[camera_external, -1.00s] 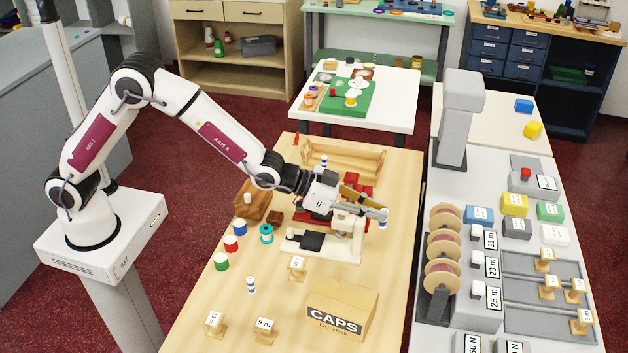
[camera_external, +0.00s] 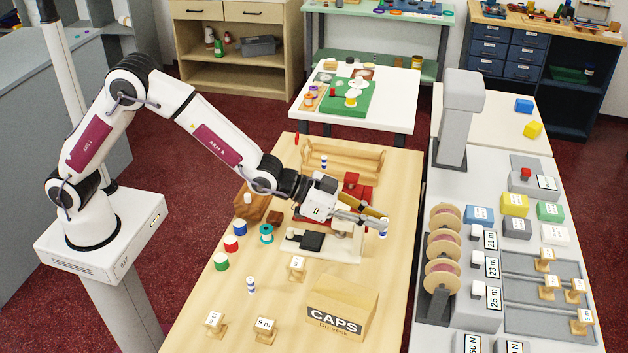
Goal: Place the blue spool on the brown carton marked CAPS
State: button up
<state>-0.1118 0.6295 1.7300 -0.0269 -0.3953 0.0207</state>
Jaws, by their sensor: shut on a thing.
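My gripper (camera_external: 381,223) reaches over the right side of the wooden table, its fingers shut on a small blue-and-white striped spool (camera_external: 383,231). The fingers partly hide this spool; whether it touches the table is unclear.
A white-based device (camera_external: 345,250) is beside my gripper. Another striped piece (camera_external: 251,285) and tagged wooden stands (camera_external: 265,331) are left of the carton. A wooden rack (camera_external: 343,160) is behind.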

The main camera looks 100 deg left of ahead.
jog(key=s+d+r, duration=0.1)
jog(key=d, duration=1)
jog(key=n+y, duration=0.2)
send_over(333, 297)
jog(key=shift+f, duration=0.35)
jog(key=shift+f, duration=0.1)
jog(key=shift+f, duration=3.05)
jog(key=shift+f, duration=1.9)
jog(key=shift+f, duration=0.15)
